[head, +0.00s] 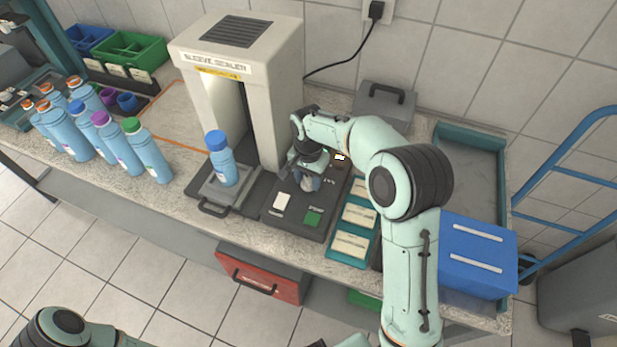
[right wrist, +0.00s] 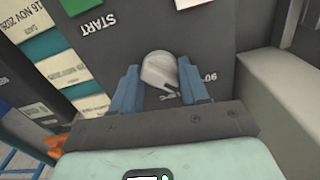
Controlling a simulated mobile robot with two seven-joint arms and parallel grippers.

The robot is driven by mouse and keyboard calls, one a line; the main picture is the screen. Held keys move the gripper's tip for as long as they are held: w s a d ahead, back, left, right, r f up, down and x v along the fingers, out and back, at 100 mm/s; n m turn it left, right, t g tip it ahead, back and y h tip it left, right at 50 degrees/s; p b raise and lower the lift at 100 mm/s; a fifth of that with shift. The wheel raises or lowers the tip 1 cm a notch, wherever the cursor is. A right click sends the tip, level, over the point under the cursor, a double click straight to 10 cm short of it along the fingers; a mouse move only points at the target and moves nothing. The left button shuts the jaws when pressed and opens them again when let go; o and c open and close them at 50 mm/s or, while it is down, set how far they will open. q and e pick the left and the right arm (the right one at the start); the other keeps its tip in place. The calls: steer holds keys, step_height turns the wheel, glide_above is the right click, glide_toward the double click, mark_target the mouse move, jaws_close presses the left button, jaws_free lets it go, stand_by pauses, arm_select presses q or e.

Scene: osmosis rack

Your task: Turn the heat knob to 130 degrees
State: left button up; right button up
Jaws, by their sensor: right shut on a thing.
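The heat knob is a light grey, rounded knob (right wrist: 160,72) on the dark control panel (right wrist: 215,30) of the sleeve sealer. In the right wrist view my right gripper (right wrist: 160,85) has its two blue fingers on either side of the knob and is shut on it. Printed marks and a number show beside the knob, partly hidden by the fingers, so I cannot read its setting. In the head view my right gripper (head: 308,178) is over the panel, and the knob is mostly hidden there. My left gripper is not visible; only part of my left arm shows at the lower left.
The sleeve sealer (head: 240,50) stands behind the panel. A blue-capped bottle (head: 222,165) stands on its tray. White (head: 281,201) and green (head: 313,218) buttons lie nearer the front. Label trays (head: 352,245) and a blue box (head: 478,255) are to the right. Several bottles stand left.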

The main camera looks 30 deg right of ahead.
steer(key=shift+m, duration=0.3)
steer(key=m, duration=0.3)
steer(key=shift+m, duration=0.4)
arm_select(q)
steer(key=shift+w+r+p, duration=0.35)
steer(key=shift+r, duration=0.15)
arm_select(e)
steer(key=m, duration=0.4)
steer(key=o, duration=1.1)
steer(key=shift+c, duration=0.2)
steer(key=shift+r, duration=0.1)
